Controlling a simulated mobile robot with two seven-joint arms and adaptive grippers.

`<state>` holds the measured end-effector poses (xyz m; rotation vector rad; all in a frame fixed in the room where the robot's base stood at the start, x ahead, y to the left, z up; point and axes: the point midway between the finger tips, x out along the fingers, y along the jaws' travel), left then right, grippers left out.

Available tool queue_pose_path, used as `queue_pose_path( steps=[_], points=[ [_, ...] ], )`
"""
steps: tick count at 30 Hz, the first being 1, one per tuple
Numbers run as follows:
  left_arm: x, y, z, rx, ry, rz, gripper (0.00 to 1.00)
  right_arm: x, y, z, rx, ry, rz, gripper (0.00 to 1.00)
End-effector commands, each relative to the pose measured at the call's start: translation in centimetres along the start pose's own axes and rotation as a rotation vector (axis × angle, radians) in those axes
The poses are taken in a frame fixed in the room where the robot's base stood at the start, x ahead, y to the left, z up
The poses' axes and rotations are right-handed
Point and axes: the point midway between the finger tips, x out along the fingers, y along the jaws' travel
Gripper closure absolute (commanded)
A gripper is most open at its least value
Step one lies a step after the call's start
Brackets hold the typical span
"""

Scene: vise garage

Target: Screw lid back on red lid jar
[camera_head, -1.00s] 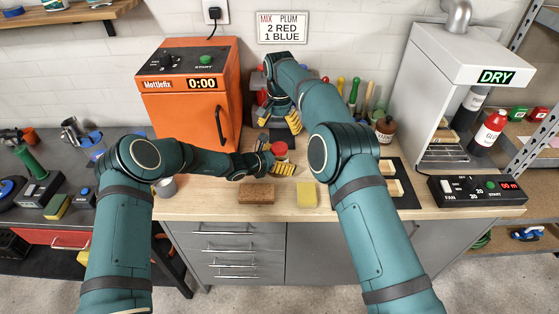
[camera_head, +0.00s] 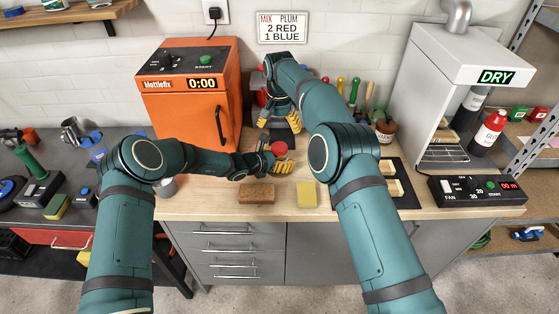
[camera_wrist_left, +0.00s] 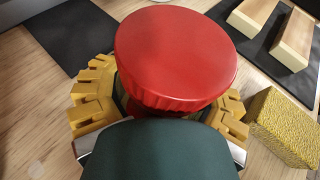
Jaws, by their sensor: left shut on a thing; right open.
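The red lid (camera_head: 279,148) sits on top of the jar held by my left gripper (camera_head: 275,165). In the left wrist view the lid (camera_wrist_left: 175,55) looks level and covers the jar's mouth, so I cannot tell whether its thread is engaged. My left gripper's yellow fingers (camera_wrist_left: 160,110) are shut around the jar below the lid. The gripper's dark body hides most of the jar. My right gripper (camera_head: 279,121) is open and empty, pointing down behind and above the lid, its yellow fingers spread apart.
A brown block (camera_head: 257,194) and a yellow sponge (camera_head: 306,195) lie near the bench's front edge. A grey cup (camera_head: 166,187) stands left. The orange oven (camera_head: 188,105) is behind left. Wooden blocks lie on a dark mat (camera_head: 407,200) at right, near a brown bottle (camera_head: 385,130).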

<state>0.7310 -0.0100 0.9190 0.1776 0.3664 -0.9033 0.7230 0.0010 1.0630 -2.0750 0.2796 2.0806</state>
Motion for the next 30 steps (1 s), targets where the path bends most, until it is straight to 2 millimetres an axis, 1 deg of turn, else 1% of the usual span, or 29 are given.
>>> queue_pose_path(
  steps=[5,21,27,30],
  points=[
    [-0.01,0.02,0.08,0.000,-0.001,0.000,1.00,0.13,-0.03,0.06,-0.288,-0.008,-0.004,0.18],
    [0.00,0.01,0.09,0.000,-0.002,0.000,1.00,0.13,-0.01,-0.01,-1.312,-0.010,-0.023,0.18],
    [0.00,0.01,0.10,0.001,-0.002,0.000,1.00,0.01,0.07,-0.09,-1.629,-0.004,-0.030,0.18],
    [0.00,0.01,0.10,0.001,-0.002,0.000,1.00,-0.04,0.14,-0.14,-1.735,-0.003,-0.031,0.18]
  ],
)
